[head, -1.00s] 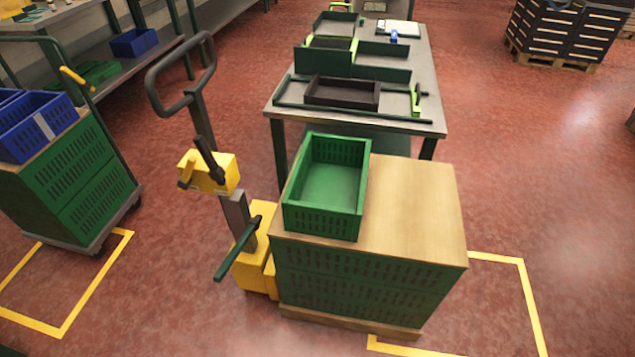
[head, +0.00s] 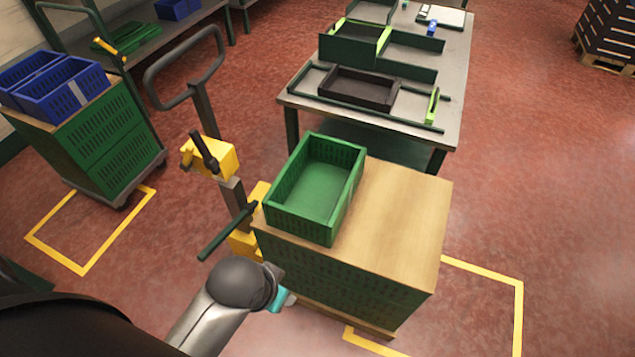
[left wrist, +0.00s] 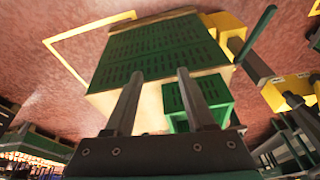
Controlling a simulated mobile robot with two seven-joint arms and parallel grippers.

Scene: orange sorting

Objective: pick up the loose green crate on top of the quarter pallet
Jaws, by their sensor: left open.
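The loose green crate (head: 315,188) is empty and sits upright on the wooden top (head: 400,215) of the quarter pallet stack, towards its left side. My left arm comes in at the bottom of the head view, and its gripper is mostly hidden there behind the arm. In the left wrist view my left gripper (left wrist: 153,82) is open and empty, its two fingers apart. Beyond the fingers that view shows the stack's green slotted side (left wrist: 155,55) and the loose crate (left wrist: 200,98), with the gripper apart from both. My right gripper is not in view.
A yellow pallet truck (head: 215,158) with a tall handle stands left of the stack. A workbench (head: 450,100) with trays is behind it. A trolley with blue crates (head: 65,88) stands at the left.

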